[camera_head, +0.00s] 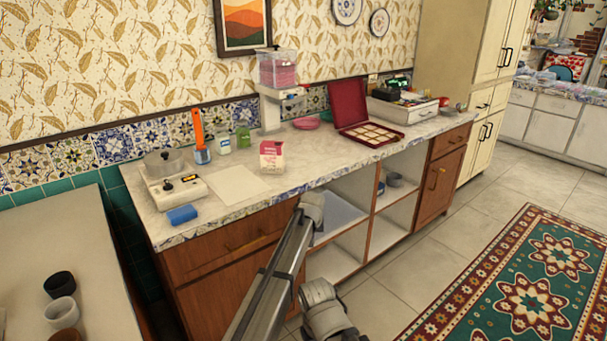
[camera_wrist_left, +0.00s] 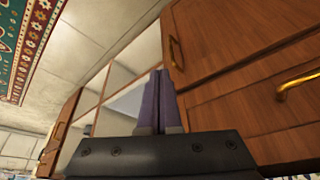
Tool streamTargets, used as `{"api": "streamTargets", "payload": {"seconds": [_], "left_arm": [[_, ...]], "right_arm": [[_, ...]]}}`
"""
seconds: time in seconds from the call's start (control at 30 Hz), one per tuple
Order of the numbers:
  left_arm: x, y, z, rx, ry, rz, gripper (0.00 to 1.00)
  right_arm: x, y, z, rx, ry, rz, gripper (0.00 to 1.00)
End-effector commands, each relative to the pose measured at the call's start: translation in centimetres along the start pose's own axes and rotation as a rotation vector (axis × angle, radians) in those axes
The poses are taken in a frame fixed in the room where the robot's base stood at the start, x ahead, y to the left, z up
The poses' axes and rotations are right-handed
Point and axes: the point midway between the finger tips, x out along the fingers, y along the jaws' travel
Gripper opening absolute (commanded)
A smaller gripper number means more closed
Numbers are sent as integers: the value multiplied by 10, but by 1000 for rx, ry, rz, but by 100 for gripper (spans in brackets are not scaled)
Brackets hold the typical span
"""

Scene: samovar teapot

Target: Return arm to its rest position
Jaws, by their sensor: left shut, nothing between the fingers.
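My left gripper (camera_wrist_left: 159,100) shows in the left wrist view, its two dark purple fingers pressed together with nothing between them. Behind the fingers are the open shelves and wooden cabinet fronts, and the gripper touches none of them that I can see. In the head view, grey arm links (camera_head: 275,275) of mine rise from the bottom centre to a joint in front of the counter. Another grey joint (camera_head: 325,308) of mine is lower down. No gripper fingers show in the head view, and my right gripper is out of sight.
The marble counter (camera_head: 330,155) holds a blue sponge (camera_head: 182,215), a pink-and-white carton (camera_head: 271,155), a dispenser (camera_head: 278,75) and an open red box (camera_head: 368,120). Wooden cabinets (camera_head: 235,255) stand below. A patterned rug (camera_head: 530,290) lies on the clear floor at right.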

Motion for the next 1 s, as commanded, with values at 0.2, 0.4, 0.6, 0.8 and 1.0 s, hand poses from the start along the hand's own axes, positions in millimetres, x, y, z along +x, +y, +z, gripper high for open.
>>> {"api": "streamTargets", "payload": {"seconds": [0.2, 0.4, 0.6, 0.8, 1.0], "left_arm": [[-29, -84, 90, -3, -79, -20, 0], [-61, -154, 186, 6, -174, -22, 0], [-82, -188, 245, 12, -232, -14, 0], [-100, -209, 295, 15, -276, -3, 0], [-113, -212, 328, 44, -313, 7, 0]], "right_arm": [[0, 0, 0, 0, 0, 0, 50], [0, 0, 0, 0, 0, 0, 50], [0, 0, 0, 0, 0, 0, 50], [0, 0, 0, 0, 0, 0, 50], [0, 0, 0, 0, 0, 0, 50]]}}
